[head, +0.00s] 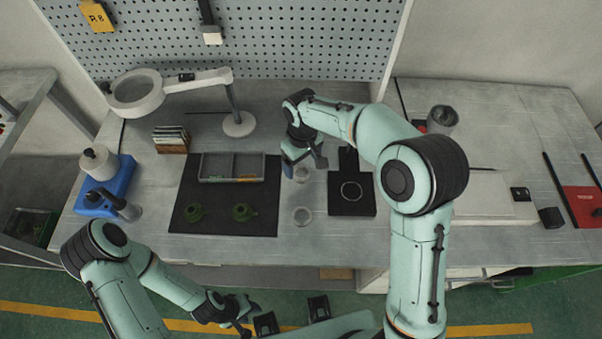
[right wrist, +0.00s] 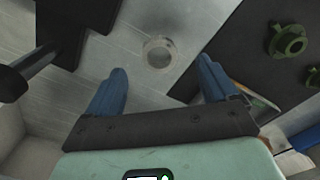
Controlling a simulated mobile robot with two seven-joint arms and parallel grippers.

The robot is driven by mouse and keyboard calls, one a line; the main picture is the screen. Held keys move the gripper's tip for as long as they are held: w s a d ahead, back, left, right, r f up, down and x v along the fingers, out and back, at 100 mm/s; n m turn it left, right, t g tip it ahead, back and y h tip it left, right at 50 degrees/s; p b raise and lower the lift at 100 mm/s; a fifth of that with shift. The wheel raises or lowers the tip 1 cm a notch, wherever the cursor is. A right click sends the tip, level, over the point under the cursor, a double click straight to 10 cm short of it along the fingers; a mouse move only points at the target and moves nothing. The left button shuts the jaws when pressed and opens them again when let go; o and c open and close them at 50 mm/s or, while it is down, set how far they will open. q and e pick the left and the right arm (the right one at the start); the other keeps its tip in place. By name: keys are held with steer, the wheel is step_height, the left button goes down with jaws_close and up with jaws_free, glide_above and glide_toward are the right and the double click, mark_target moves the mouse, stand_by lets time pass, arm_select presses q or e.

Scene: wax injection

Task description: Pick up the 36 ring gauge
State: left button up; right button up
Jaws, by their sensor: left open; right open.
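Two pale ring gauges stand on the bench between the black mat and the black square plate: a rear ring (head: 302,175) and a front ring (head: 302,216). I cannot read a size on either, so I cannot tell which is the 36. My right gripper (head: 305,166) is open and empty over the rear ring, partly covering it. In the right wrist view one clear ring (right wrist: 158,52) lies ahead of the fingertips (right wrist: 161,72), roughly centred between them and not held. My left gripper (head: 249,320) is open and empty in front of the bench, low in the head view.
A black mat (head: 225,222) holds two green parts (head: 242,212) and a grey divided tray (head: 231,166). A black plate (head: 351,205) with a ring outline lies right of the rings. A magnifier lamp (head: 238,124) stands behind. My right arm hides part of the bench.

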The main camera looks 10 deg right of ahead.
mark_target(301, 176)
steer(key=f, duration=0.4)
steer(key=w+f, duration=0.1)
steer(key=shift+f, duration=0.4)
steer(key=shift+s, duration=0.1)
steer(key=c, duration=1.3)
